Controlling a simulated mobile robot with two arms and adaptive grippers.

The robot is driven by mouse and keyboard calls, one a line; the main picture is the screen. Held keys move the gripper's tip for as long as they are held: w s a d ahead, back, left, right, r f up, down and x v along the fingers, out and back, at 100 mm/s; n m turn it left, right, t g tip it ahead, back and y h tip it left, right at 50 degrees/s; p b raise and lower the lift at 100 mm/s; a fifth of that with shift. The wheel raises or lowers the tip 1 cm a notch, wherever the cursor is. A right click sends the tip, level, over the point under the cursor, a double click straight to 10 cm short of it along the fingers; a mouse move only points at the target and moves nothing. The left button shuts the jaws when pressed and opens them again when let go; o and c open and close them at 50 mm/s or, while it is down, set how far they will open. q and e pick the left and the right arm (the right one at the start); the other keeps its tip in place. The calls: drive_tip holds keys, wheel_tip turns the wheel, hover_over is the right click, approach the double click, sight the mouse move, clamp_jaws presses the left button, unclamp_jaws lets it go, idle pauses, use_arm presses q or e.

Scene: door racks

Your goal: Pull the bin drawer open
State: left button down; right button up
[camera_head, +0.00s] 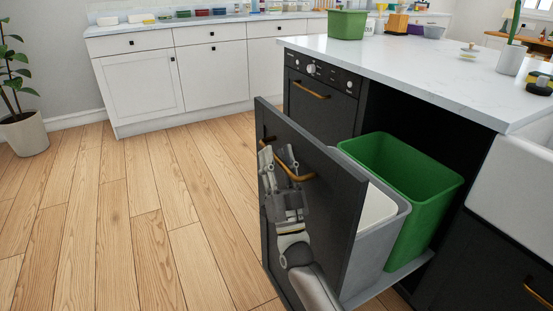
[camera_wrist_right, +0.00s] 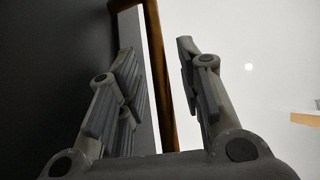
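The dark bin drawer (camera_head: 330,195) stands pulled out from the island. A grey bin (camera_head: 372,240) and a green bin (camera_head: 425,205) show behind its front panel. Its brass handle (camera_head: 307,178) is on the outer face, partly hidden by my right gripper (camera_head: 277,158). In the right wrist view the handle (camera_wrist_right: 158,70) runs between the spread fingers of my right gripper (camera_wrist_right: 160,75), with gaps visible beside it. The right gripper is open. My left gripper is in neither view.
The island's white countertop (camera_head: 400,62) lies above the drawer, and a dark oven (camera_head: 318,95) is beside it. White cabinets (camera_head: 140,85) line the back wall. The wooden floor (camera_head: 130,220) at left is clear; a potted plant (camera_head: 25,132) stands at far left.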

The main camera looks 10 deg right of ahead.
drive_tip(key=v, duration=1.2)
